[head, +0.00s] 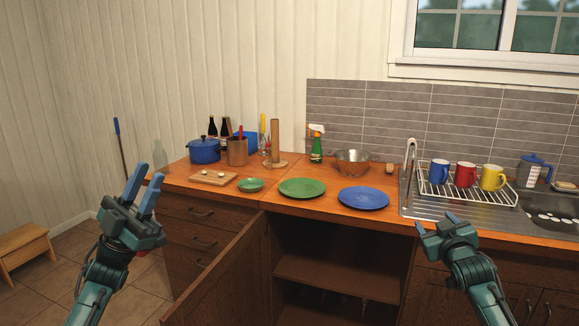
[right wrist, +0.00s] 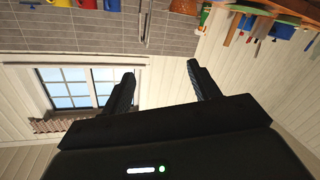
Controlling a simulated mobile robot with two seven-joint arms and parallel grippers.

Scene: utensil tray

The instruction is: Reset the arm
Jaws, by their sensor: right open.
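My left gripper (head: 151,171) is at the left of the head view, raised in front of the drawers. Its two blue fingers point up with a gap between them, and nothing shows in it. My right gripper (head: 440,224) is at the lower right of the head view, in front of the counter edge below the sink. In the right wrist view its two dark fingers (right wrist: 160,82) stand wide apart with nothing between them.
The wooden counter (head: 310,205) holds a green plate (head: 302,188), a blue plate (head: 363,198) and a blue pot (head: 204,150). A dish rack (head: 450,190) with mugs stands by the sink. A cabinet door (head: 225,280) is open between my arms. A stool (head: 25,245) stands left.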

